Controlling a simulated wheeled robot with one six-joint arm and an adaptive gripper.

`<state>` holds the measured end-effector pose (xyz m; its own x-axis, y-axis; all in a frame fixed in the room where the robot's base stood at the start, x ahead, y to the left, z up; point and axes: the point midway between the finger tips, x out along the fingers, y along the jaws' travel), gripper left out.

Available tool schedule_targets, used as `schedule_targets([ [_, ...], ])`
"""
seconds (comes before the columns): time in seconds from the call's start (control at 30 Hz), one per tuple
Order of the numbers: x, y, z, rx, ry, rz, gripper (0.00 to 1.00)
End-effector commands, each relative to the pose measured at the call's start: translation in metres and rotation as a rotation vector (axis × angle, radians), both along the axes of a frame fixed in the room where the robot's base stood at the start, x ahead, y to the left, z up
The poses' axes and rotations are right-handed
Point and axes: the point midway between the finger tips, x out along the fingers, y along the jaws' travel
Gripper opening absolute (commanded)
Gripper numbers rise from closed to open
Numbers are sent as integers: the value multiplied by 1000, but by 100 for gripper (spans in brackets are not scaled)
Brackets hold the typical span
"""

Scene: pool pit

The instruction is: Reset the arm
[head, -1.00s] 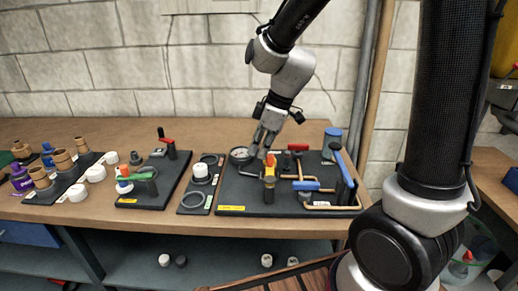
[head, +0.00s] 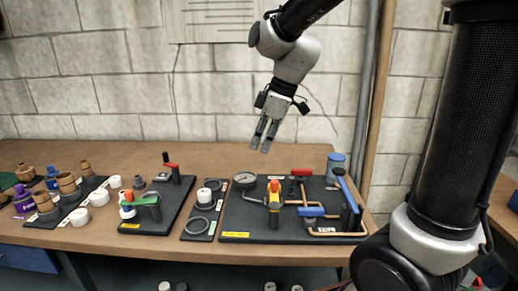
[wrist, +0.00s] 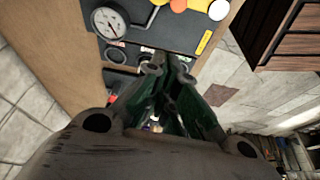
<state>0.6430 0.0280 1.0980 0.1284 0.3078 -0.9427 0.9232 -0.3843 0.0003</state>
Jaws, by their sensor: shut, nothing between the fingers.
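My gripper (head: 264,144) hangs in the air in the head view, above and behind the dark board (head: 236,226) with the gauge and pipes. Its fingers point down, are shut and hold nothing. In the wrist view the fingers (wrist: 168,66) show in the middle, with the gauge (wrist: 109,24) just beyond them at the upper left. In the head view the gauge (head: 244,180) stands below the fingertips, apart from them.
The board carries a yellow-and-red valve (head: 274,196), red and blue handles, and copper pipes. Smaller boards with caps and fittings lie left on the wooden bench (head: 120,160). A block wall (head: 120,80) rises behind.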

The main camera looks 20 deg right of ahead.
Motion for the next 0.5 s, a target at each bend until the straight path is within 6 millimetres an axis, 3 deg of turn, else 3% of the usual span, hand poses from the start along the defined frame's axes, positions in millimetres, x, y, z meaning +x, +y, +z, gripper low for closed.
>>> schedule_targets([
  [0.27,0,0,0,2,6,-18,0],
  [0.4,-2,-3,-2,9,56,-149,0],
  [0.5,-16,-15,-14,-18,135,-306,0],
])
